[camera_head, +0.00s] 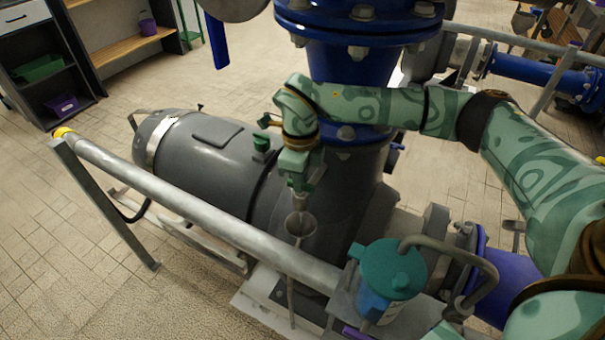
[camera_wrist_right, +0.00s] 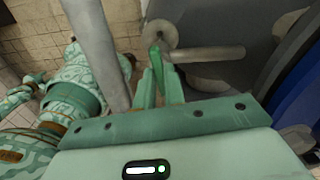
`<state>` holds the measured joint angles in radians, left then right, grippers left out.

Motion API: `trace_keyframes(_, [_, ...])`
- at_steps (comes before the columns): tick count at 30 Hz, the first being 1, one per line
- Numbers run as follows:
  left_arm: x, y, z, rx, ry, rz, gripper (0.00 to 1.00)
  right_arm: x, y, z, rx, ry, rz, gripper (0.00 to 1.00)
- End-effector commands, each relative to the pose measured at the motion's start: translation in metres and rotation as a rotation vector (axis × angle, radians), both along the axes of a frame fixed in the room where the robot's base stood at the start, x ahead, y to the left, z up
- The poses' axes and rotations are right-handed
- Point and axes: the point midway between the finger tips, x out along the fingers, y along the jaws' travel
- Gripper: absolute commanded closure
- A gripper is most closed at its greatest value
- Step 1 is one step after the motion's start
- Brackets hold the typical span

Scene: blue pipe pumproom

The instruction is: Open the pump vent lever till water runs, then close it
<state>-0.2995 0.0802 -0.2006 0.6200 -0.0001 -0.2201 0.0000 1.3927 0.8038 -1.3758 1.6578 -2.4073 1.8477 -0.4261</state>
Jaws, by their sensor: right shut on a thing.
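The pump (camera_head: 210,150) is a large grey body lying on its side behind a grey rail. My right gripper (camera_head: 300,188) is pointed down at its near side. In the right wrist view the gripper (camera_wrist_right: 161,85) is shut on the green vent lever (camera_wrist_right: 155,60), which lies between its fingers. The lever points from a round grey fitting (camera_wrist_right: 160,35) toward my palm. In the head view the gripper largely hides the lever. A small grey funnel (camera_head: 300,224) with a thin pipe stands just below the gripper. No running water can be made out. My left gripper is out of view.
A grey rail (camera_head: 190,195) with a yellow end crosses in front of the pump. A teal-lidded container (camera_head: 392,268) and a bent grey pipe stand to the right of the funnel. Blue pipework (camera_head: 345,65) rises behind my right arm. The tiled floor at left is clear.

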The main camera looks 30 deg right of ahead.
Motion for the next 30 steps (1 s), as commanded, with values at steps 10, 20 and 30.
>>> trace_keyframes(10, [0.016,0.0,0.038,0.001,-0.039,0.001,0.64,0.0,0.0,0.007,-0.002,-0.004,0.275,1.0])
trace_keyframes(20, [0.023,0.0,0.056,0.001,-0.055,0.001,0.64,0.0,0.0,0.004,-0.001,-0.003,0.478,1.0])
trace_keyframes(30, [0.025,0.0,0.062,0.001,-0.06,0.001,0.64,0.001,0.0,0.001,0.0,-0.003,0.559,1.0])
